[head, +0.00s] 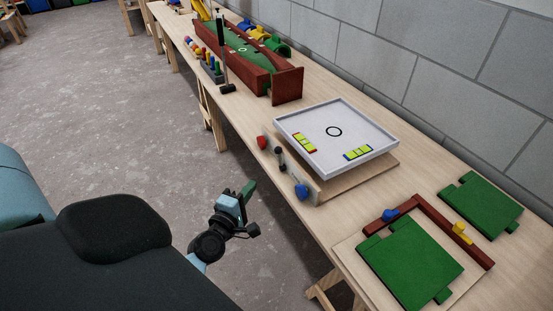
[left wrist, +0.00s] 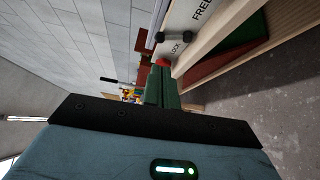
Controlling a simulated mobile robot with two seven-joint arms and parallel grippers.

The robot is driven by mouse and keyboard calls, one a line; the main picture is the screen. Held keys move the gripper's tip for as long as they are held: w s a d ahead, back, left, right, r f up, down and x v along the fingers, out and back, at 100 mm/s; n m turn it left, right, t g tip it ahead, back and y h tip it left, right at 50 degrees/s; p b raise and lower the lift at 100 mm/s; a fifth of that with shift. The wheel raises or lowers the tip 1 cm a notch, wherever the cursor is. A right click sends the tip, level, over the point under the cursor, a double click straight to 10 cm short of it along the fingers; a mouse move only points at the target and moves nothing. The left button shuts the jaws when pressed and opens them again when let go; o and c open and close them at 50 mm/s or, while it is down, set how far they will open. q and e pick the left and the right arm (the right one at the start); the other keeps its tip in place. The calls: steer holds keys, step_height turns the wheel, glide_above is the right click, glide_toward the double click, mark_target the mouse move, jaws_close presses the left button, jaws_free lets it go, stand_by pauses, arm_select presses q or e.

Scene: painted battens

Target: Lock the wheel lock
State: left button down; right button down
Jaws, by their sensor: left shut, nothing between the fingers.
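A white square tray with a ring on it (head: 350,118) sits on a wooden base at the table's front edge. On the base's front side are a red knob (head: 262,142), black knobs (head: 280,152) and a blue knob (head: 301,191). In the left wrist view, this panel carries the words LOCK and FREE, with the red knob (left wrist: 163,61) and a black knob (left wrist: 159,37) near LOCK. My left gripper (head: 249,187) is shut and empty, its green fingers pointing toward the panel from in front of the table. My right gripper is out of view.
A long green-and-red ramp box (head: 262,83) stands further along the table. Green puzzle-edged boards (head: 413,262) with red battens lie at the near right. A grey block wall runs behind the table. The floor in front is open.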

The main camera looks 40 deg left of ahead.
arm_select(q)
steer(key=b, duration=0.1)
glide_toward(277, 153)
steer(key=x, duration=0.5)
steer(key=shift+w+a, duration=0.1)
steer(key=shift+w, duration=0.05)
steer(key=shift+x, duration=0.75)
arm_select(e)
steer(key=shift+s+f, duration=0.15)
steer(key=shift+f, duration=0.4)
arm_select(q)
steer(key=p, duration=0.1)
steer(key=n+p, duration=0.1)
steer(key=p, duration=0.1)
steer(key=shift+w+a+r+g+h, duration=0.2)
steer(key=shift+a+r+g+h, duration=0.1)
steer(key=shift+a+r+g, duration=0.1)
steer(key=shift+w+a+f+n+g+p, duration=0.1)
steer(key=shift+a+n+g+p, duration=0.15)
steer(key=shift+p, duration=0.35)
steer(key=shift+f, duration=0.3)
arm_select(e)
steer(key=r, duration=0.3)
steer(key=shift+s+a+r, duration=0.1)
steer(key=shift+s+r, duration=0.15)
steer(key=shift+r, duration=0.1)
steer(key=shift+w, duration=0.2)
